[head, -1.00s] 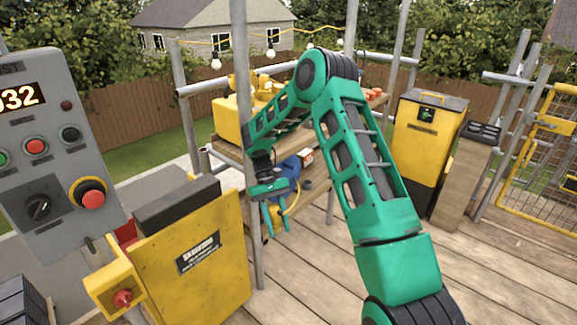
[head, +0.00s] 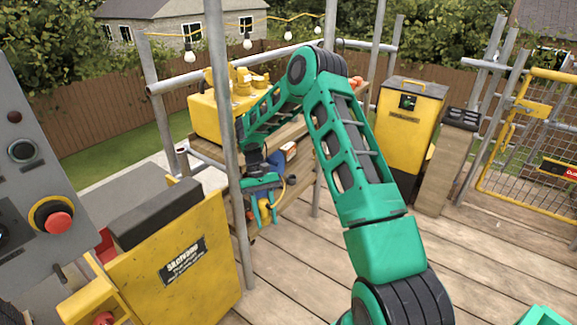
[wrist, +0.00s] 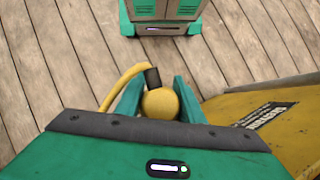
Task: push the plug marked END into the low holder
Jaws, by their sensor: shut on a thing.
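In the wrist view, my gripper (wrist: 158,98) is shut on the plug (wrist: 160,104), a round yellow body with a black collar and a yellow cable curving off to the left. The fingers sit on either side of it. No END mark is readable. In the head view, my gripper (head: 264,212) hangs low between the scaffold pole and the wooden bench, with a little yellow showing between its green fingers. I cannot pick out the low holder for certain in either view.
A yellow cabinet (head: 185,255) with a black top stands left of my gripper, behind a grey control panel (head: 30,180). A scaffold pole (head: 226,140) rises close by. The wooden bench (head: 290,195) is behind. The plank deck (head: 300,270) at centre is clear.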

